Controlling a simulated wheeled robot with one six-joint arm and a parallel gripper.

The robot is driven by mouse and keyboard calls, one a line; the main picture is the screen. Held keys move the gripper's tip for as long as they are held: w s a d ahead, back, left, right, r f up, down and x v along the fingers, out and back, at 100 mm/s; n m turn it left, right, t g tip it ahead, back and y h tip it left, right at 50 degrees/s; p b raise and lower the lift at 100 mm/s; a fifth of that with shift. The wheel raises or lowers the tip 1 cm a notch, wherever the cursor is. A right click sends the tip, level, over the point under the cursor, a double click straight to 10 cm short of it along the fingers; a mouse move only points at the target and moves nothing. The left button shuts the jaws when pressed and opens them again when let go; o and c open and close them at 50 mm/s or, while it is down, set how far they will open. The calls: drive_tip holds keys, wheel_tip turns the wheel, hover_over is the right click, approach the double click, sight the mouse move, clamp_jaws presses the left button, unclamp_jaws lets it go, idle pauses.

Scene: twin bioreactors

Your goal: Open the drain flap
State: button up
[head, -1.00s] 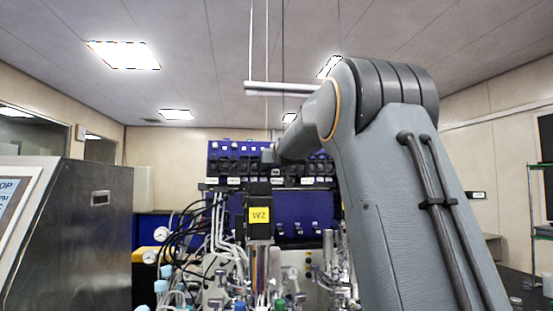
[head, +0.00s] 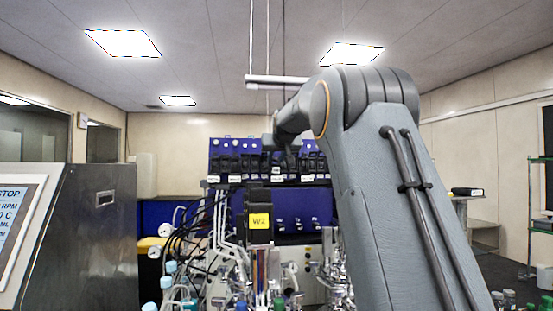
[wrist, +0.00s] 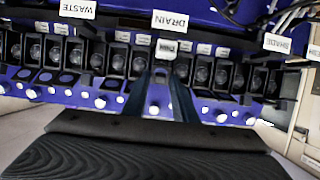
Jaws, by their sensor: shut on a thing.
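The white DRAIN label (wrist: 170,20) appears near the top middle of the wrist view, on the blue panel. A smaller white label (wrist: 168,46) sits just below it in the picture. My gripper (wrist: 160,78) reaches to the row of dark flaps under these labels. Its two dark fingers are shut on a small part there, which looks like the drain flap; the fingers mostly hide it, and its angle cannot be told. In the head view my gripper (head: 284,160) is small and dark against the blue panel (head: 232,150).
A WASTE label (wrist: 78,8) and a SHADE label (wrist: 277,43) flank DRAIN. Below the panel stand a black box marked W2 (head: 259,221), tubing and metal fittings. A steel cabinet with a screen (head: 85,235) stands at left. A green shelf (head: 545,200) is at far right.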

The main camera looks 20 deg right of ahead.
drive_tip(key=shift+w+r+g+y, duration=0.1)
drive_tip(key=shift+r+g+y, duration=0.2)
drive_tip(key=shift+g, duration=0.4)
drive_tip(key=shift+w+r+g+y, duration=0.1)
drive_tip(key=shift+r+g, duration=0.25)
drive_tip(key=shift+g, duration=0.35)
drive_tip(key=shift+f+g, duration=0.1)
drive_tip(key=shift+g, duration=0.2)
drive_tip(key=o, duration=0.7)
drive_tip(key=shift+s, duration=0.1)
drive_tip(key=shift+s, duration=0.1)
drive_tip(key=shift+b+v, duration=1.4)
drive_tip(key=shift+v, duration=2.45)
drive_tip(key=shift+d, duration=0.1)
